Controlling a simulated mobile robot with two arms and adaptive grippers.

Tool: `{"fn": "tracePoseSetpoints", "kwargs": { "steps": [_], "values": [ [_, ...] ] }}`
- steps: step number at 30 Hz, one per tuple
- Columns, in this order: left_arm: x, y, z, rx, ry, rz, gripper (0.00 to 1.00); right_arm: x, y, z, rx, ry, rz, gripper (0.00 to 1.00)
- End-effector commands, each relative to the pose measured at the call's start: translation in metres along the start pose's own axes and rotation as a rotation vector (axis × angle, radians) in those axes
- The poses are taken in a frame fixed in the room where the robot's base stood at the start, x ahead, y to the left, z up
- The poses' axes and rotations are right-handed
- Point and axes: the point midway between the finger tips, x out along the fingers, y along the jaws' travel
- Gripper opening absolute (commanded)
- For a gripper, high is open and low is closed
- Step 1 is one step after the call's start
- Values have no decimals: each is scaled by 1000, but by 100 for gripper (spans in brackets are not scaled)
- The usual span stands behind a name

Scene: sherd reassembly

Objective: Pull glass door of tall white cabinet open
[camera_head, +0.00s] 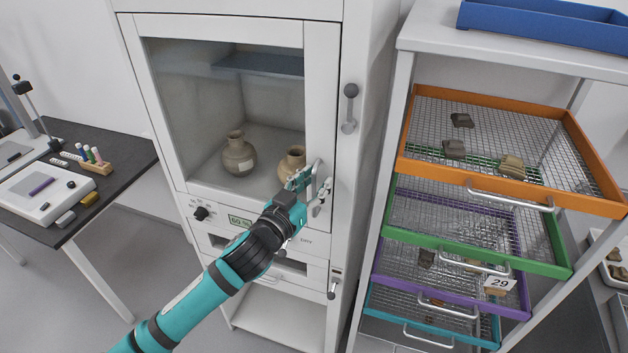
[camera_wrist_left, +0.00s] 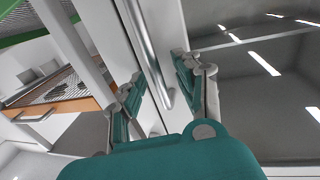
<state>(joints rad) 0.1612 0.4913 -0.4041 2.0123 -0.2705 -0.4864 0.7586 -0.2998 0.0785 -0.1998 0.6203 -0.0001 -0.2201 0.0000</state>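The tall white cabinet (camera_head: 360,40) stands in the middle of the head view. Its glass door (camera_head: 190,90) has a white frame and looks closed. Two clay vessels show through the glass. My left gripper (camera_head: 312,190) is at the lower right of the door, by its metal handle (camera_head: 316,168). In the left wrist view the handle (camera_wrist_left: 150,50) is a vertical bar running between the two spread fingers of the left gripper (camera_wrist_left: 157,80). The fingers are apart, with gaps beside the bar. The left hand hides part of the handle. My right gripper is not in view.
A rack with an orange tray (camera_head: 610,205) and several other wire drawers stands close on the right. A dark lever (camera_head: 350,100) sits on the cabinet's right side. A black-topped table (camera_head: 125,160) stands left. Open floor (camera_head: 110,250) lies in front of the table and cabinet.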

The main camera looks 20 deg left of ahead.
Motion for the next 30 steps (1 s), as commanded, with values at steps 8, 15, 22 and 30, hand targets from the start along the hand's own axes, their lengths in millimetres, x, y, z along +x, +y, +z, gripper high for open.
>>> {"fn": "tracePoseSetpoints", "kwargs": {
  "steps": [8,15,22,30],
  "values": [
    [0,0,0,0,0,0,20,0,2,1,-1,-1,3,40],
    [0,0,0,0,-1,0,0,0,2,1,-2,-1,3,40],
    [0,0,0,0,-1,0,0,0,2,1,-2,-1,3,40],
    [-2,0,1,1,-1,4,0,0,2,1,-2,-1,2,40]
  ]
}}
